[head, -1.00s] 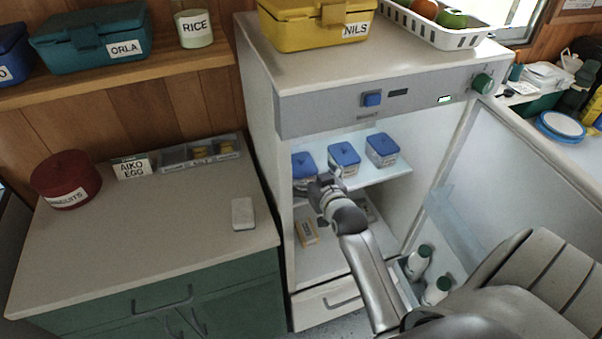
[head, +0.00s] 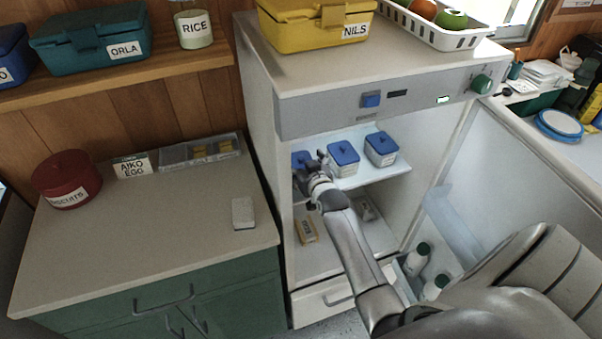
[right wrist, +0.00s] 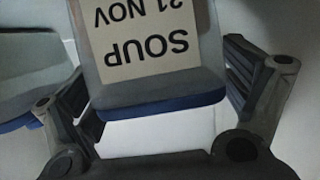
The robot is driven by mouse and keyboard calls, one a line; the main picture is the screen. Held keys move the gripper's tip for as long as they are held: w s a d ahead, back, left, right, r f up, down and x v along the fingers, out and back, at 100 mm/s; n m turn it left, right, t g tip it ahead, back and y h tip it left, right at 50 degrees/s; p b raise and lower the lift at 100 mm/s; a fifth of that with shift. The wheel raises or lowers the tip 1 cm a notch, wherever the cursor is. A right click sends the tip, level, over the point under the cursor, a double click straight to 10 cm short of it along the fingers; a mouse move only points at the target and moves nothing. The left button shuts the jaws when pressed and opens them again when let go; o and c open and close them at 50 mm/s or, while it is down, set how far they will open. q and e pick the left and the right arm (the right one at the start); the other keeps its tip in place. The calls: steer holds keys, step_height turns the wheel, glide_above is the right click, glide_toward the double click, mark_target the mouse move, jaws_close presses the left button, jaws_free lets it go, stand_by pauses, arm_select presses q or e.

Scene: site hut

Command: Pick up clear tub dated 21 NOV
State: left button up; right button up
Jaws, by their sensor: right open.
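Three clear tubs with blue lids stand in a row on the upper shelf of the open fridge. The leftmost tub (head: 300,158) is partly hidden behind my right gripper (head: 310,168). In the right wrist view a tub (right wrist: 160,86) shows upside down, its label reading SOUP 21 NOV. My right gripper is open there, one finger on each side of that tub, with no clear contact. The middle tub (head: 343,153) and right tub (head: 381,147) have labels too small to read. My left gripper is not in view.
A neighbouring tub (right wrist: 30,75) shows close to the left finger in the wrist view. The fridge door (head: 500,160) stands open at the right. A yellow box (head: 290,35) and a white basket (head: 450,38) stand on top. The counter (head: 150,235) is at the left.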

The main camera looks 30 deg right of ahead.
steer(key=shift+c, duration=0.4)
steer(key=c, duration=1.1)
steer(key=shift+r, duration=0.1)
